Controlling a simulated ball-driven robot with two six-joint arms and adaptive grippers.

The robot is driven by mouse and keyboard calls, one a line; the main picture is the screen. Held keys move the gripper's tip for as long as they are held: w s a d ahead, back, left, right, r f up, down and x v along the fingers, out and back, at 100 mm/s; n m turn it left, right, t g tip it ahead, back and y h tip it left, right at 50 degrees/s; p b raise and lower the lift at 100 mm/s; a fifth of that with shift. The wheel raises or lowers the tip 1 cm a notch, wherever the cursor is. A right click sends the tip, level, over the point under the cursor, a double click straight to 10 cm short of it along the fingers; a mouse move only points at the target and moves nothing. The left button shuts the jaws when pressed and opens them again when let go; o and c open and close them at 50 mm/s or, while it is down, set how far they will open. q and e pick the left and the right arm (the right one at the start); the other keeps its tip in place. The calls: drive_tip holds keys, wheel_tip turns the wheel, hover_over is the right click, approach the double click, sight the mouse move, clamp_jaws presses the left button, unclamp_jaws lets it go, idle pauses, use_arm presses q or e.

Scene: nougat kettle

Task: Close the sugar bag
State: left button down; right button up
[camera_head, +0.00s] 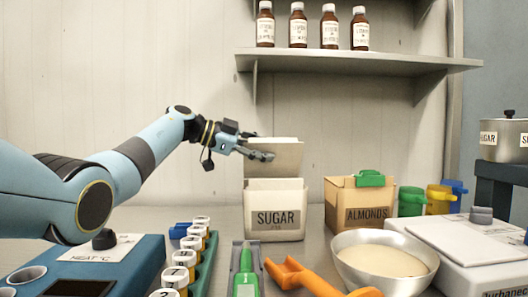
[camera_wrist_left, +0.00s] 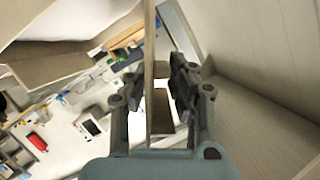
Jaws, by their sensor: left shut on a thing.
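The sugar bag (camera_head: 275,200), a pale box-shaped pack with a SUGAR label, stands upright on the counter. Its top flap (camera_head: 286,158) stands up at the back, so the bag is open. My left gripper (camera_head: 270,156) is at the flap, above the bag's front edge, and is shut on it. In the left wrist view the flap's thin edge (camera_wrist_left: 149,60) runs between the fingers of my left gripper (camera_wrist_left: 155,85). The inside of the bag is hidden in the head view. My right gripper is not in view.
An almonds box (camera_head: 340,195) with a green clip stands to the right. A metal bowl (camera_head: 350,262), an orange scoop (camera_head: 300,275) and a rack of labelled vials (camera_head: 207,262) are in front. A shelf (camera_head: 350,62) with brown bottles hangs above.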

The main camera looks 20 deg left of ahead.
sight(265, 166)
use_arm(q)
drive_tip(key=shift+s+d+m+p, duration=0.1)
drive_tip(key=shift+s+m+p, duration=0.3)
drive_tip(key=shift+p, duration=0.55)
drive_tip(key=shift+s+d+f+m+t+p, duration=0.3)
drive_tip(key=shift+s+f+m+t+p, duration=0.45)
drive_tip(key=shift+m, duration=0.25)
drive_tip(key=shift+s+d+f+m+t+p, duration=0.25)
drive_tip(key=shift+s+f+m+t+p, duration=0.35)
drive_tip(key=shift+f+m, duration=0.35)
